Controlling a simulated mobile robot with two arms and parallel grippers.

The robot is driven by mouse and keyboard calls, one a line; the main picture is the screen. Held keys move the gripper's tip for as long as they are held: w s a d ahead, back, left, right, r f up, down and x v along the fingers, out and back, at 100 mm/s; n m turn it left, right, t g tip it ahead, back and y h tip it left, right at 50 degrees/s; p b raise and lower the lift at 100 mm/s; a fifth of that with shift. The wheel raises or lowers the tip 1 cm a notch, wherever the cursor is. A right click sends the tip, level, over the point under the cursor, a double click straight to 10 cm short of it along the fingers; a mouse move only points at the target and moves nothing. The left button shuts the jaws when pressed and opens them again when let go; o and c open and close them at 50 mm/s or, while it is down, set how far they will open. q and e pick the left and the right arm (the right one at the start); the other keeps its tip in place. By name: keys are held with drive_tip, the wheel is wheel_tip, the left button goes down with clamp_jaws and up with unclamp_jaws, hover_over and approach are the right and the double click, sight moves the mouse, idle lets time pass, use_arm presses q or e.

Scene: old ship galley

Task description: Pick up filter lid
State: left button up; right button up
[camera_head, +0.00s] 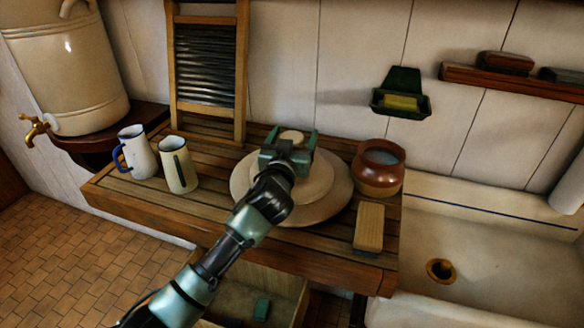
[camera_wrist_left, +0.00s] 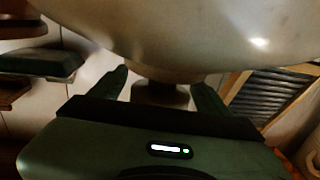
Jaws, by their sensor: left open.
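The filter lid (camera_head: 318,177) is a pale round stepped disc with a knob (camera_head: 291,136), lying on the wooden draining board. A wider pale disc (camera_head: 245,182) shows around it; I cannot tell whether it is the lid's rim or a plate. My left gripper (camera_head: 290,142) is over the lid, open, with one finger on each side of the knob. In the left wrist view the lid (camera_wrist_left: 190,30) fills the top, and its darker knob (camera_wrist_left: 160,93) sits between the open fingers (camera_wrist_left: 163,88), with gaps showing. My arm hides part of the lid. My right gripper is not in view.
Two enamel mugs (camera_head: 180,166) stand left on the draining board (camera_head: 140,203). A brown pot (camera_head: 378,170) and a wooden brush or block (camera_head: 369,228) are close on the right. A washboard (camera_head: 208,75) leans behind. A cream water filter (camera_head: 70,60) stands far left; a sink (camera_head: 500,265) is right.

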use_arm(q)
drive_tip(key=shift+w, duration=0.15)
clamp_jaws()
drive_tip(key=shift+r, duration=0.35)
drive_tip(key=shift+w, duration=0.1)
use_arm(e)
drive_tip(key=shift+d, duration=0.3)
